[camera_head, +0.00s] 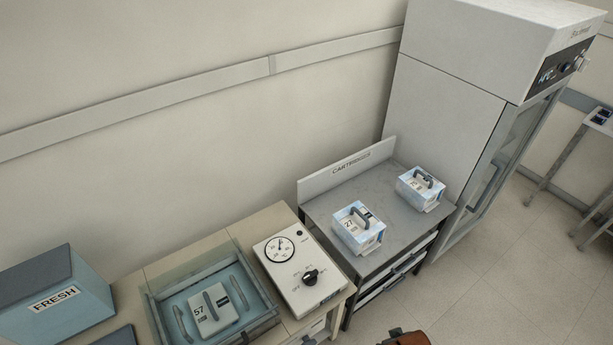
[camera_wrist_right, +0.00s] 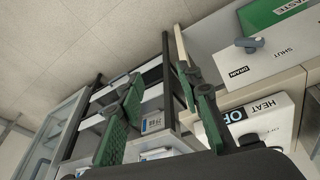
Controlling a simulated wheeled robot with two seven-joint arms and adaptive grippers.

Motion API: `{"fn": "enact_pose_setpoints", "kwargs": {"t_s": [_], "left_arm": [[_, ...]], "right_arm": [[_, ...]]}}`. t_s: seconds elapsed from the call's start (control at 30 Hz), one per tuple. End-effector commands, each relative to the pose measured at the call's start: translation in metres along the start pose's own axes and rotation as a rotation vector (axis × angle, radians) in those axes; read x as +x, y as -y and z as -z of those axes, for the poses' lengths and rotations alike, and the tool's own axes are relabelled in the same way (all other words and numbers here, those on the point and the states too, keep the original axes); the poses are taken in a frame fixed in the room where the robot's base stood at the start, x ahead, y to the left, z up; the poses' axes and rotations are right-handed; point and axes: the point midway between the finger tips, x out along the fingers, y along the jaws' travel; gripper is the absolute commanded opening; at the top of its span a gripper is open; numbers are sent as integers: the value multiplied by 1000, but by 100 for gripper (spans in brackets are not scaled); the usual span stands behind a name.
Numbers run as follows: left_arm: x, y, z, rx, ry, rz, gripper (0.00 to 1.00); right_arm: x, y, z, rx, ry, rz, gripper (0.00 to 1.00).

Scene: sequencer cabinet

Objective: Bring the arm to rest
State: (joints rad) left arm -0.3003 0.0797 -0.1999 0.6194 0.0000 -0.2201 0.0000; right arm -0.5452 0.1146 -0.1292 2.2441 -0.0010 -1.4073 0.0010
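My right gripper (camera_wrist_right: 162,88) shows in the right wrist view. Its two green-padded fingers are spread apart, with nothing held between them. A cartridge with a blue and white label (camera_wrist_right: 152,122) shows beyond the fingers, apart from them. My right gripper is not visible in the head view. My left gripper is in neither view.
A grey stand (camera_head: 385,190) bears two handled cartridges, one (camera_head: 357,232) marked 27 and another (camera_head: 420,190). Left of it are a dial box (camera_head: 297,270), a bath (camera_head: 262,325) holding a cartridge (camera_head: 213,312) marked 57, and a FRESH box (camera_head: 55,290). A tall cabinet (camera_head: 445,120) stands right.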

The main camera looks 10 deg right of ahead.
Motion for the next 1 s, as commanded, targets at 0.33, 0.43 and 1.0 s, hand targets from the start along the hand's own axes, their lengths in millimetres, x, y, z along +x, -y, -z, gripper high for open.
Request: {"fn": "enact_pose_setpoints", "kwargs": {"t_s": [0.33, 0.43, 1.0], "left_arm": [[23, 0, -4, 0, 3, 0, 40], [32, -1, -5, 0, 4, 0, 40], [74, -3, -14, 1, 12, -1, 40]], "right_arm": [[151, 20, -53, -23, 60, 23, 33], [207, 27, -86, -33, 82, 31, 33], [382, 52, -325, -94, 197, 64, 33]]}}
